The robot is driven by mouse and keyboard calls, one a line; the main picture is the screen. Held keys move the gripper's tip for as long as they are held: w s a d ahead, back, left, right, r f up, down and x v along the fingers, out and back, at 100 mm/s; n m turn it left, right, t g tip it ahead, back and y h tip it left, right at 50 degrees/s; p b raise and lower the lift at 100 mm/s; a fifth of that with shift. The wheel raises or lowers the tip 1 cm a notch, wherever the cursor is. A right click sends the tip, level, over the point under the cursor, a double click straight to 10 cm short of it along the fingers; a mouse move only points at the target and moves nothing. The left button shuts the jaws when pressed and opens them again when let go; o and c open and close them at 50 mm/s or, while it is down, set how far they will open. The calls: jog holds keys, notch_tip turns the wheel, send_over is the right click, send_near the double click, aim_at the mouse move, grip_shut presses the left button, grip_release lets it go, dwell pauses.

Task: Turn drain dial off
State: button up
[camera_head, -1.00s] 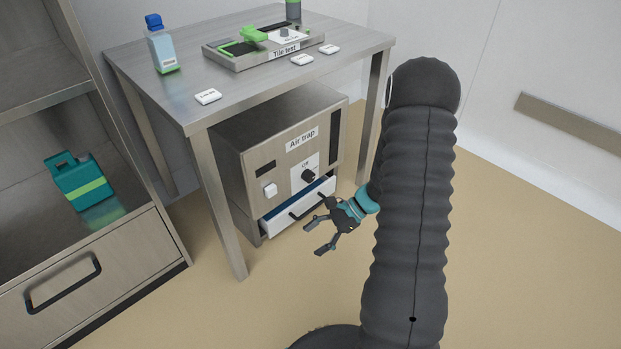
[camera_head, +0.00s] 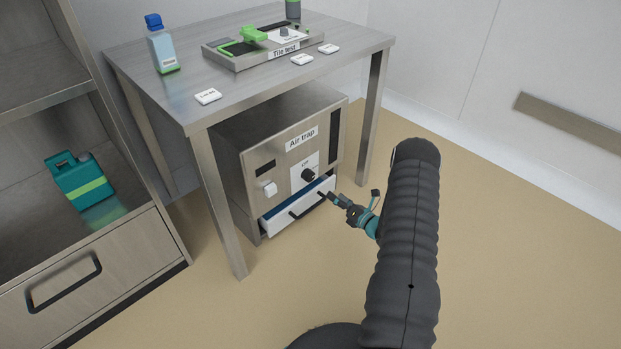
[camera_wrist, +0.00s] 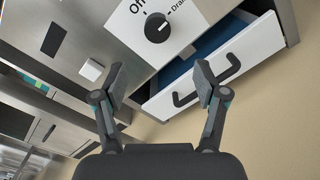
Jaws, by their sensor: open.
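The drain dial (camera_head: 308,174) is a round black knob on a white plate on the front of the metal "Air trap" box (camera_head: 257,183). In the wrist view the dial (camera_wrist: 157,28) shows a white pointer mark, with "Off" to its left and "Drain" to its right; the mark points up and right, toward "Drain". My gripper (camera_head: 337,199) is open and empty, in front of the box, below and right of the dial and apart from it. In the wrist view the gripper (camera_wrist: 160,82) has its fingers spread below the dial.
A white drawer (camera_head: 296,209) with a black handle stands partly open below the dial, close to my gripper. A white square button (camera_head: 270,189) sits left of the dial. A metal table (camera_head: 203,127) stands over the box. Floor (camera_head: 520,240) at right is clear.

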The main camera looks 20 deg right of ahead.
aim_at(311, 178)
jog(key=shift+m, duration=0.3)
jog(key=x, duration=1.4)
jog(key=shift+s+a+r+p, duration=0.15)
jog(key=shift+a+p, duration=0.05)
jog(key=shift+p, duration=0.1)
jog(key=c, duration=1.1)
